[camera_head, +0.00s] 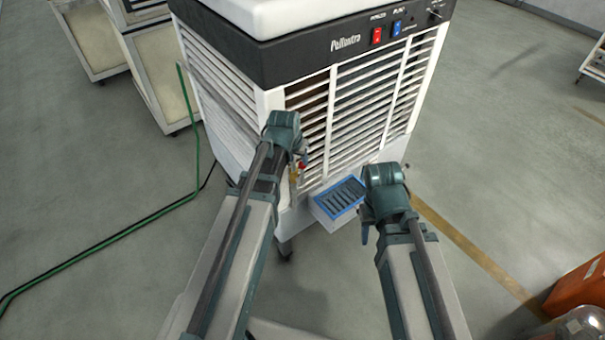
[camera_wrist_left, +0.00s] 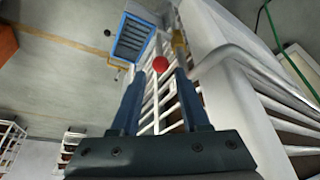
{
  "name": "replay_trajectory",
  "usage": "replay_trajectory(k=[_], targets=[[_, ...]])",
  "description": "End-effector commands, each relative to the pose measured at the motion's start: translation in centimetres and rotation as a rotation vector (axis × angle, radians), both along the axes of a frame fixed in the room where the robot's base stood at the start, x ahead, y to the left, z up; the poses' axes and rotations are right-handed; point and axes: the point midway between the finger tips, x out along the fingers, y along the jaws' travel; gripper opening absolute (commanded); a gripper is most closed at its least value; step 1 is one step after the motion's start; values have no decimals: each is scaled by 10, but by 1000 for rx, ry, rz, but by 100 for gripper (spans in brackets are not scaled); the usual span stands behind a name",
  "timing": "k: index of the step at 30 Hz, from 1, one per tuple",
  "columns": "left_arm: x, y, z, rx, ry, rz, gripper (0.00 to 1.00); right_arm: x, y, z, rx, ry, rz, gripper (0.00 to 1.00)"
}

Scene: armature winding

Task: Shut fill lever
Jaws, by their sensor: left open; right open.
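A small red knob (camera_head: 302,165) and a yellow fitting (camera_head: 294,177) show at the lower front left corner of the white slatted machine (camera_head: 262,110). I take these to be the fill lever and its valve, though they are small. In the left wrist view the red knob (camera_wrist_left: 160,64) appears between and just beyond my open left fingertips (camera_wrist_left: 158,76), with the yellow fitting (camera_wrist_left: 179,43) behind it. I cannot tell whether the fingers touch the knob. In the head view my left gripper (camera_head: 300,150) is partly hidden by its wrist. My right gripper (camera_head: 366,228) is open, mostly hidden by its wrist.
A blue-rimmed tray (camera_head: 318,203) with grey slots sits low at the machine's front, between my two arms. A green hose (camera_head: 120,238) runs along the floor at the left. Cream-panelled units (camera_head: 160,75) stand behind left. An orange box (camera_head: 580,288) is at lower right.

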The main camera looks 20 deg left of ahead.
Motion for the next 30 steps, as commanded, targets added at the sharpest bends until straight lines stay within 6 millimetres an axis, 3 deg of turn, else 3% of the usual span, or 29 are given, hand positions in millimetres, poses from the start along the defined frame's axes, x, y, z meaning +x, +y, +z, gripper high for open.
replay_trajectory(k=[1, 21, 30], targets=[[3, 0, -11, 0, 0, 0, 45, 0, 0, -11, 0, 0, 1, 44], [41, -3, -103, 0, 1, -1, 45, 0, 0, -103, -1, 0, 5, 44], [46, -3, -113, 0, 1, -1, 45, 0, 0, -113, -1, 0, 4, 44]])
